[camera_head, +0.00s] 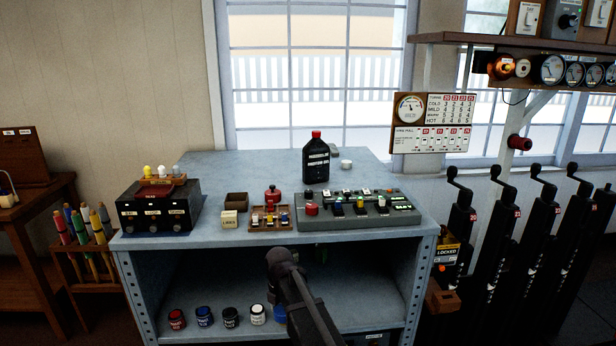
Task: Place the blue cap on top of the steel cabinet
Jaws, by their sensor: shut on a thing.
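The steel cabinet (240,163) is a blue-grey unit with a broad flat top and an open shelf below. My black arm rises from the bottom centre in front of the cabinet's front edge. I cannot make out the fingers of my gripper, which are hidden by the arm or too dark to tell apart. I cannot pick out the blue cap for certain. A blue piece (279,312) shows at shelf level, partly behind my arm, and looks like the end pot of a row.
The cabinet top holds a black box (158,207), a black bottle (316,163), a small wooden tray (257,226), a grey panel (345,224) and a white cap (346,164). Its back left is clear. Several paint pots (204,317) line the shelf. Black levers (495,235) stand right.

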